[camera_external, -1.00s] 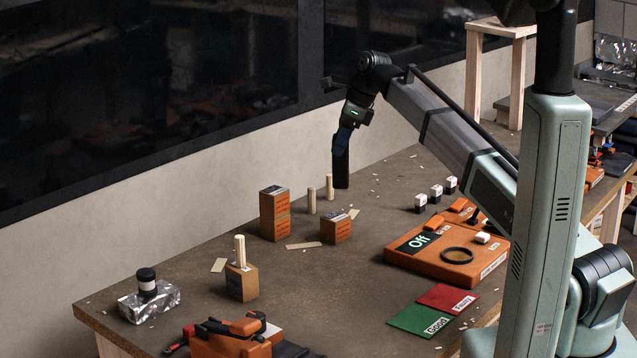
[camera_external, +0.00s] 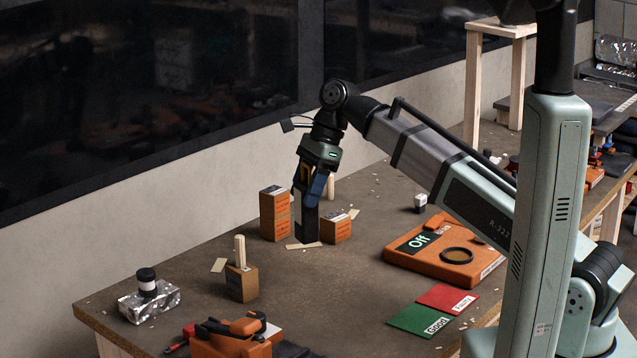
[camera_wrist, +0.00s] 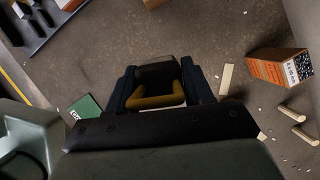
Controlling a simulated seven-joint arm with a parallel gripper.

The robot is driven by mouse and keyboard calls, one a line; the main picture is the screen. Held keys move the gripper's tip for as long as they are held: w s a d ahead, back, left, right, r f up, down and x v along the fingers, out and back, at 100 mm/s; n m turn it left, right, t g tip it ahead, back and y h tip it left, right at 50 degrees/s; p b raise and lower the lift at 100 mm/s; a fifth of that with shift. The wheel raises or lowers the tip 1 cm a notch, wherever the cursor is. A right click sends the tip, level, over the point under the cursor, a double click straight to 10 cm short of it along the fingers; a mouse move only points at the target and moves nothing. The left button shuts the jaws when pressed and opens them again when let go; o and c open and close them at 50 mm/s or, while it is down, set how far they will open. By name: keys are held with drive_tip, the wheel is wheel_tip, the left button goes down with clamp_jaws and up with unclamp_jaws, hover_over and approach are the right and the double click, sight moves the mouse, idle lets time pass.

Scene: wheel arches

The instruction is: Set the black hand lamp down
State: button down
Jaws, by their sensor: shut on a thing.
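My gripper (camera_external: 313,182) is shut on the black hand lamp (camera_external: 307,224) and points down over the bench. The lamp hangs upright below the fingers, a dark block. Its lower end is at or just above the bench top, beside a flat wooden strip (camera_external: 303,246); I cannot tell whether it touches. It stands in the picture between a tall orange box (camera_external: 275,215) and a short orange box (camera_external: 337,229). In the wrist view, the lamp (camera_wrist: 157,75) sits between the two fingers, with a yellow-brown part near them.
A wooden dowel (camera_external: 329,187) stands behind the gripper. A box with pegs (camera_external: 241,282) and a foil-wrapped block (camera_external: 148,302) are at the front left. An orange device reading "Off" (camera_external: 436,270) and red and green cards (camera_external: 421,320) lie right.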

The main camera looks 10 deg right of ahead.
sight(307, 230)
drive_tip(key=shift+f, duration=4.75)
drive_tip(key=shift+c, duration=2.2)
unclamp_jaws()
drive_tip(key=shift+f, duration=0.1)
drive_tip(key=v, duration=1.2)
